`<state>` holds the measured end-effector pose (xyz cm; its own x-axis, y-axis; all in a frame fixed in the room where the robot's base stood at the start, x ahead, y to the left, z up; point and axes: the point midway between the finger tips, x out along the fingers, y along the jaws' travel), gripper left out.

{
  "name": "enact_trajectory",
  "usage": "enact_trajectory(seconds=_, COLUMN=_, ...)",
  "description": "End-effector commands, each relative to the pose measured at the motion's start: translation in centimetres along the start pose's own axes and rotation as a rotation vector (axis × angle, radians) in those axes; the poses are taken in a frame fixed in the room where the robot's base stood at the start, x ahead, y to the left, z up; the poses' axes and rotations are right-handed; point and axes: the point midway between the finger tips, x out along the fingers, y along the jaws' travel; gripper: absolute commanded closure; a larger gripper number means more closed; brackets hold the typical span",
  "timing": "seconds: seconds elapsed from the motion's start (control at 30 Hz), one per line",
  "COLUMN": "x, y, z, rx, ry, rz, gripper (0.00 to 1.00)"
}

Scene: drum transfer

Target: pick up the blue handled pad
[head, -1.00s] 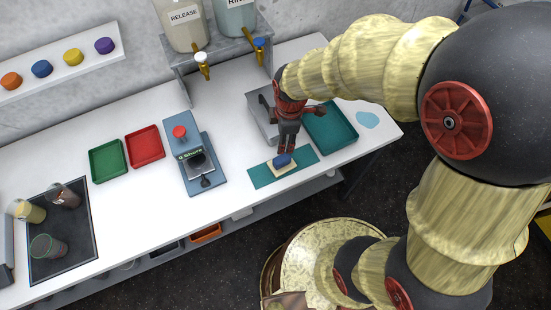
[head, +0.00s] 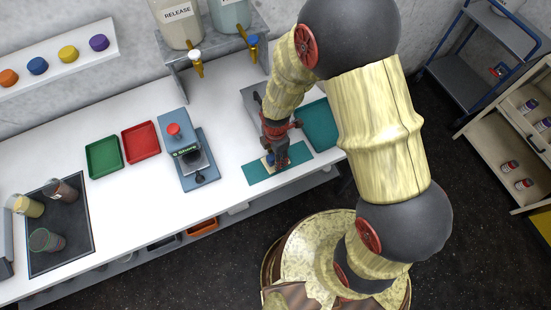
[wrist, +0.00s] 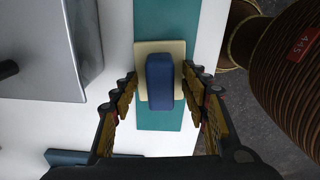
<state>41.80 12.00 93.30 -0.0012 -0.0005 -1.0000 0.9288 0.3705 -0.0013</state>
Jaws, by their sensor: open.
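The handled pad shows in the wrist view as a blue block handle (wrist: 160,78) on a cream pad (wrist: 177,50). It lies on a teal mat (wrist: 160,22) near the counter's front edge. In the head view the mat (head: 254,175) shows, and the pad (head: 268,160) is mostly hidden by my gripper (head: 274,164). In the wrist view my gripper (wrist: 160,92) is open, its fingers on either side of the blue handle with gaps showing. I cannot tell whether the fingertips touch the cream pad.
A metal box (wrist: 45,50) stands left of the mat in the wrist view. In the head view a teal tray (head: 318,126) is behind the mat, and a blue scale-like device (head: 188,150) is to its left. Red (head: 141,143) and green (head: 103,157) trays stand further left.

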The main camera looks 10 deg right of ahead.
Motion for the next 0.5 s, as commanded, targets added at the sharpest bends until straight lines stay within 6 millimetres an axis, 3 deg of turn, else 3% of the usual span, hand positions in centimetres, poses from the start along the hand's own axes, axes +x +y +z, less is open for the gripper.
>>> enact_trajectory(seconds=0.3, x=0.56, y=0.02, z=0.01, rx=0.001, ry=0.0, rz=0.001, gripper=0.55)
enact_trajectory(seconds=0.5, x=0.54, y=0.01, z=0.01, rx=0.001, ry=0.0, rz=0.0, gripper=0.66)
